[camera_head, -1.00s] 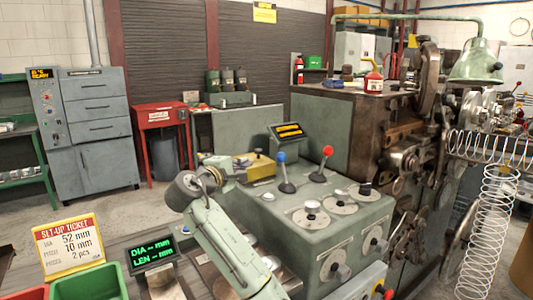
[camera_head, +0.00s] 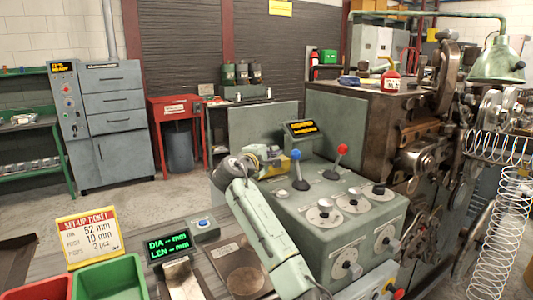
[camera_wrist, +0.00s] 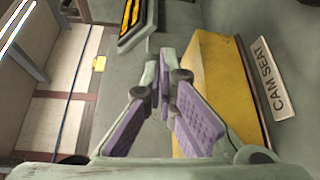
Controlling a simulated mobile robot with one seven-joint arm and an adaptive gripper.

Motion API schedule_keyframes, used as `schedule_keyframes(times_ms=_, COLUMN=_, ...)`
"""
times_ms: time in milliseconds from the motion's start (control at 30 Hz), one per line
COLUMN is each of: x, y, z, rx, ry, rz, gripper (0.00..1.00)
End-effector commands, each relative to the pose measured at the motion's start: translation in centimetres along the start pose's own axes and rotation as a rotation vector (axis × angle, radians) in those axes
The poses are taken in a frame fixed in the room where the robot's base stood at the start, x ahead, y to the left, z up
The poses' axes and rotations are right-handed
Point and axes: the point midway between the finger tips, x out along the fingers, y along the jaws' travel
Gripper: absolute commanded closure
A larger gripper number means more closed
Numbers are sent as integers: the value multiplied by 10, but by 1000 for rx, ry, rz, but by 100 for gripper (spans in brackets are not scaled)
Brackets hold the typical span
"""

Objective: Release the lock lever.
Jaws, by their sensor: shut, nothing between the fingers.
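Two levers stand on the green console (camera_head: 350,232): one has a blue knob (camera_head: 295,154), the other a red knob (camera_head: 342,148). Both lean a little; I cannot tell which is the lock lever. My gripper (camera_head: 276,153) is over the console's far left part, just left of the blue knob and close to a yellow block (camera_head: 274,170). In the wrist view my gripper (camera_wrist: 160,80) is shut and empty, its purple pads meeting at the tips. The yellow block (camera_wrist: 215,90) is right beside the fingers, by a CAM SEAT plate (camera_wrist: 273,80). No lever shows there.
A small display (camera_head: 300,128) stands behind the levers. Several dials, one a white-capped dial (camera_head: 324,208), cover the console's front. A set-up ticket (camera_head: 90,236), a DIA/LEN display (camera_head: 169,246), and red and green bins are at lower left. A wire spring (camera_head: 500,235) is at right.

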Motion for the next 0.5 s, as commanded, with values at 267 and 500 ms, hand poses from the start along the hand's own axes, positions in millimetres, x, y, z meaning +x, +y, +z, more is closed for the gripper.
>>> schedule_keyframes(times_ms=267, x=-12, y=-1, z=29, rx=1, ry=1, rz=2, gripper=100)
schedule_keyframes(times_ms=500, x=-14, y=-1, z=35, rx=0, ry=1, rz=1, gripper=100)
